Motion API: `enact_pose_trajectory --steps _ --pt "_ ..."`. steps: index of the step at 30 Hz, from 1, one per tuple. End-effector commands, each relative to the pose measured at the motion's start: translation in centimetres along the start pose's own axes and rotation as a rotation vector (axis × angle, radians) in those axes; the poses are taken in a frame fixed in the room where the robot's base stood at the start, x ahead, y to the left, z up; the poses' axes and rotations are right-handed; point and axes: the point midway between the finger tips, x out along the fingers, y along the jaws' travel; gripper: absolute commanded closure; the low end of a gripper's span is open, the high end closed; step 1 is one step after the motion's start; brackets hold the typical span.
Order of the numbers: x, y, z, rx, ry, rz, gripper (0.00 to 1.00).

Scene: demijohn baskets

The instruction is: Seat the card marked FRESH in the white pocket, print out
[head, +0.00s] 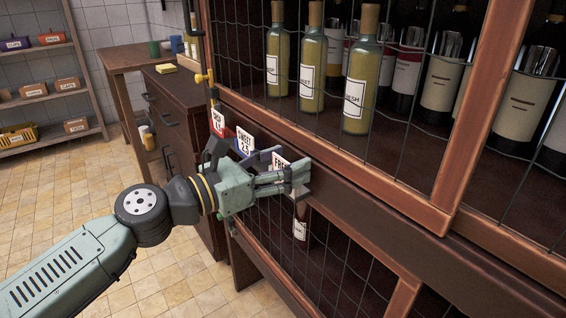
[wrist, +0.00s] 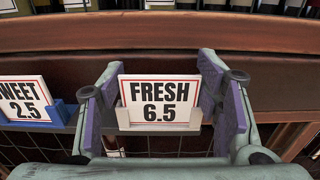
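The white card marked FRESH 6.5 (wrist: 160,93) stands upright in the white pocket (wrist: 160,127) on the shelf rail, with its print facing the wrist camera. The pocket's low front covers only the card's lower edge. My gripper (wrist: 160,85) is open, with one finger at each side of the card and pocket; no clear grip on the card shows. In the head view, my gripper (head: 290,180) is at the rail, and its finger covers the lower part of the FRESH card (head: 279,161).
A SWEET 2.5 card (wrist: 25,100) sits in a blue pocket (wrist: 62,113) just left of my gripper. Another card (head: 217,122) stands in a red pocket beyond it. Bottles (head: 361,85) stand behind wire mesh above the wooden rail (head: 365,190). Open floor (head: 60,190) lies to the left.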

Motion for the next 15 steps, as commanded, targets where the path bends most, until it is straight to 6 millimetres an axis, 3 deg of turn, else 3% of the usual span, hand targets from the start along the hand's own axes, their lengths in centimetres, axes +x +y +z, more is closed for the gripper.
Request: enact_pose_trajectory --steps 9,15 --pt "0.00 0.00 0.00 0.000 0.000 0.000 0.20" --pt "0.00 0.00 0.00 0.000 0.000 0.000 0.20"
